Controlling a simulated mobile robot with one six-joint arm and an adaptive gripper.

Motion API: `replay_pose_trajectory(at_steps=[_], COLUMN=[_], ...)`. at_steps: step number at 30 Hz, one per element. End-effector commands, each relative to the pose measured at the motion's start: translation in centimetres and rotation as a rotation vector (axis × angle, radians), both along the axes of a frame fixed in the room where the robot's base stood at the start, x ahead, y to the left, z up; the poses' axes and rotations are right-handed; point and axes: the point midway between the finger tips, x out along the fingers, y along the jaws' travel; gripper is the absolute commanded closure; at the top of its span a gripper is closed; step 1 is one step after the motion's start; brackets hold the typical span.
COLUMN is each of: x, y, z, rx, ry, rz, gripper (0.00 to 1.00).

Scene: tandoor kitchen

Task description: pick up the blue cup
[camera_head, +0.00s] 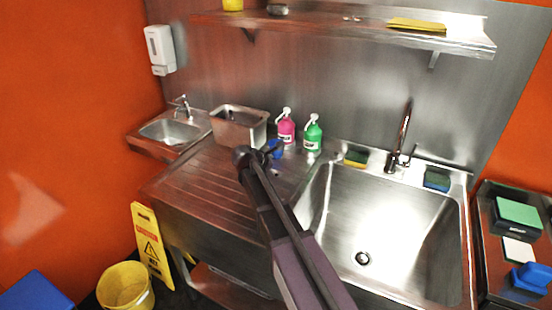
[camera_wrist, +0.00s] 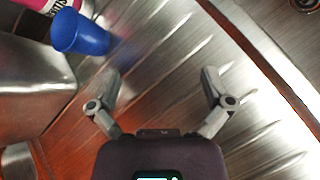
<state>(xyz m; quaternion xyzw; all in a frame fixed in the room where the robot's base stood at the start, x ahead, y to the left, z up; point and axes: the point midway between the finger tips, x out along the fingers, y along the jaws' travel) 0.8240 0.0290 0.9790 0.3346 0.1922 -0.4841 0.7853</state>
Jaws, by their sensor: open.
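The blue cup (camera_wrist: 82,36) shows at the upper left of the wrist view, on the metal drainboard (camera_wrist: 165,85). It stands close to the pink bottle and the steel container. In the head view the cup (camera_head: 274,148) is mostly hidden behind my arm's end; only a blue patch shows in front of the bottles. My gripper (camera_wrist: 160,88) is open and empty above the drainboard, its two fingers spread. The cup lies beyond and to the left of the left finger, apart from it.
A steel container (camera_head: 240,127) stands left of the cup. A pink bottle (camera_head: 286,131) and a green bottle (camera_head: 312,136) stand behind it. The large sink (camera_head: 385,225) is to the right, with a tap (camera_head: 402,140). A shelf (camera_head: 340,28) runs above.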

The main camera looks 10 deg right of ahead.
Motion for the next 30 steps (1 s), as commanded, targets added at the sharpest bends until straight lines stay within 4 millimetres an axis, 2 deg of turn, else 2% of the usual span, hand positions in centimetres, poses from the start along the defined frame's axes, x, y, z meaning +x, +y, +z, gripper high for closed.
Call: replay_pose_trajectory(at_steps=[1,6,12,18,30], x=[2.0,5.8,8.4,9.1,9.2], y=[1.0,3.4,5.5,6.2,6.0], z=[-0.7,-0.4,0.0,0.3,0.2], rx=[-0.068,-0.292,-0.467,-0.526,-0.525], ry=[0.022,0.105,0.173,0.197,0.197], rz=[0.063,0.245,0.369,0.406,0.407], gripper=[0.00,0.00,0.00,0.00,0.00])
